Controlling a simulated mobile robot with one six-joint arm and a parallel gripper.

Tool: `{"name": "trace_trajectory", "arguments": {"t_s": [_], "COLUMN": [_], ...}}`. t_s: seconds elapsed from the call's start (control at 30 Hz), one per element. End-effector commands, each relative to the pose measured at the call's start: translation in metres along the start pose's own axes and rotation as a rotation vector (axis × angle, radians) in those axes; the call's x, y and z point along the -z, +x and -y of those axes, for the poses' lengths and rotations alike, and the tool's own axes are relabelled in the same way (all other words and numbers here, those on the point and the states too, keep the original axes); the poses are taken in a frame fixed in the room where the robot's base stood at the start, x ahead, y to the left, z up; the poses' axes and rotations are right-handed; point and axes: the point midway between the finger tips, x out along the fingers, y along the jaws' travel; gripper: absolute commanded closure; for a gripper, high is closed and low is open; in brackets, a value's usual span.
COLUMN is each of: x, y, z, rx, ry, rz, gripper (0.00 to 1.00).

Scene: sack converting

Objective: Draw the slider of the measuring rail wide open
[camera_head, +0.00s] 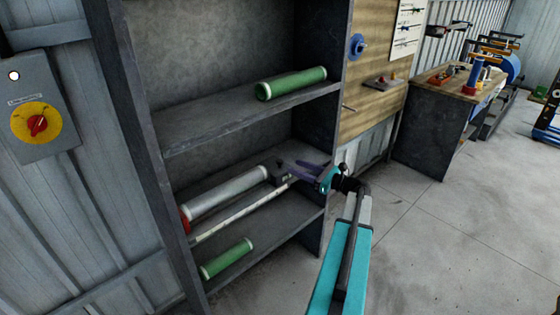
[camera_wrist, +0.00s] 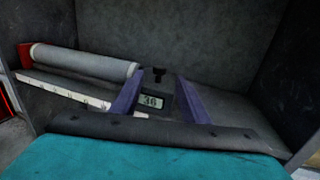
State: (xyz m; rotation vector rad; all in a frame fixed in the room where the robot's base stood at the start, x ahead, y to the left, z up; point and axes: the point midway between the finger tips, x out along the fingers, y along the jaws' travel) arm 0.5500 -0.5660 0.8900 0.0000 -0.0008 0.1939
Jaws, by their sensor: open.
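The measuring rail (camera_head: 240,211) is a pale strip with a scale, lying along the middle shelf. Its scale also shows in the wrist view (camera_wrist: 65,91). A red end piece (camera_head: 184,220) stands at its left end. The slider (camera_wrist: 152,101) is dark, with a small display reading 36 and a black knob, near the rail's right end. My gripper (camera_wrist: 159,84) is open, its two purple fingers on either side of the slider. I cannot tell whether they touch it. A grey roll (camera_head: 226,193) lies behind the rail, between the red end piece and the slider.
A green roll (camera_head: 291,83) lies on the shelf above, and another (camera_head: 227,259) lies below. The shelf's right side wall (camera_wrist: 285,80) stands right of my gripper, with some bare shelf between. A workbench (camera_head: 433,130) and open floor lie to the right.

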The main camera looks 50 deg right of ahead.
Motion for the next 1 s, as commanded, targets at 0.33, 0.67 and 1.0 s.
{"name": "trace_trajectory", "arguments": {"t_s": [0.33,0.67,1.0], "x": [-0.001,0.000,0.001], "y": [0.051,0.086,0.091], "z": [0.001,0.001,0.001], "rx": [0.000,0.000,0.003], "ry": [0.001,0.001,0.000], "rz": [0.000,-0.001,-0.001], "gripper": [0.59,0.59,0.59]}}
